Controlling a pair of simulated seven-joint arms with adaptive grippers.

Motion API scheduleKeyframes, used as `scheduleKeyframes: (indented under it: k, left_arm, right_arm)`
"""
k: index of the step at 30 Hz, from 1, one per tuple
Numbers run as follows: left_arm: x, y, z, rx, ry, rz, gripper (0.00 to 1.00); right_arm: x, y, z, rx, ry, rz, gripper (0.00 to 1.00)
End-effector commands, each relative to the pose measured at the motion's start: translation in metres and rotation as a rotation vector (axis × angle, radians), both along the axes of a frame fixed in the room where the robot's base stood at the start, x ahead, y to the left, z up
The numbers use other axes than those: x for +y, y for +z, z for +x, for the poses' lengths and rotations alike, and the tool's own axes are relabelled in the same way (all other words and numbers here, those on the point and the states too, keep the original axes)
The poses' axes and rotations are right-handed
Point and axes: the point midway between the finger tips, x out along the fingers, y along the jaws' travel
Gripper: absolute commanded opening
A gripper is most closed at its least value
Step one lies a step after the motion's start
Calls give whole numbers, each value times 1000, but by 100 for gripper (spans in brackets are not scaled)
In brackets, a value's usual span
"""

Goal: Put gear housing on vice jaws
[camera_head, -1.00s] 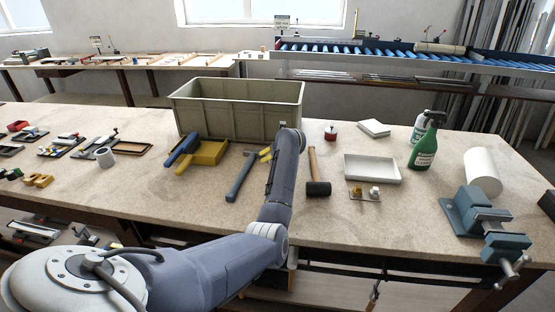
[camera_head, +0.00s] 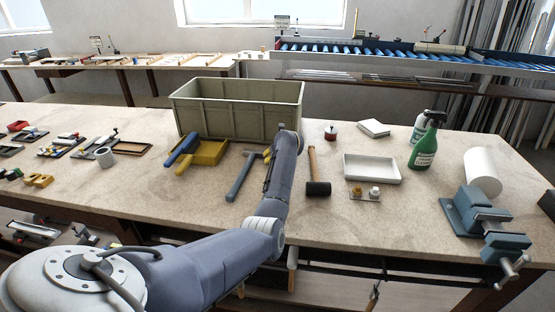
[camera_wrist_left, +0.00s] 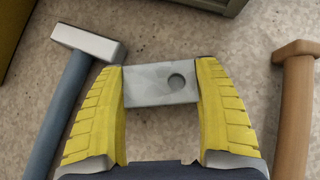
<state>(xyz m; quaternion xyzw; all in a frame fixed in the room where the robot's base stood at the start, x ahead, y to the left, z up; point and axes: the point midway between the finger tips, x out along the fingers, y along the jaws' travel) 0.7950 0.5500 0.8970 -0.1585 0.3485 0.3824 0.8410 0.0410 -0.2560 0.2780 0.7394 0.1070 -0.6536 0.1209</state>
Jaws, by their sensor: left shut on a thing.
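The gear housing, a grey metal block with a round hole (camera_wrist_left: 145,93), is between the yellow fingers of my left gripper (camera_wrist_left: 161,84) in the left wrist view. The fingers are shut on its two ends. Whether it still touches the bench cannot be told. My right gripper is not in view.
A blue-handled hammer (camera_head: 241,178) lies left of the gripper and a wooden-handled mallet (camera_head: 312,164) right of it. A large crate (camera_head: 240,108) stands behind. A white tray (camera_head: 372,169), spray bottles (camera_head: 425,145) and a white cylinder (camera_head: 482,172) stand towards the vice.

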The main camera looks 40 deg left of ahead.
Motion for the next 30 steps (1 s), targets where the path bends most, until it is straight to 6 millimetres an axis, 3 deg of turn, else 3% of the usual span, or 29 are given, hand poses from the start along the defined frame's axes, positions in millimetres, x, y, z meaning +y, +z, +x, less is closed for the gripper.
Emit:
scheduleKeyframes:
  k: [1, 8, 19, 23, 30]
  left_arm:
    - [0, 0, 0, 0, 0, 0, 48]
    - [0, 0, 0, -1, 0, 1, 22]
    - [1, 11, 1, -5, 1, 2, 21]
    - [0, 29, 1, -7, 1, 2, 21]
    - [1, 83, 1, -8, 2, 1, 21]
  right_arm:
    - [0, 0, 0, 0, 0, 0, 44]
    - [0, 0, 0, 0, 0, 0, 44]
    - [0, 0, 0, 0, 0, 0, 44]
    - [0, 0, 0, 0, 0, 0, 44]
    - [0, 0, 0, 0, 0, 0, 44]
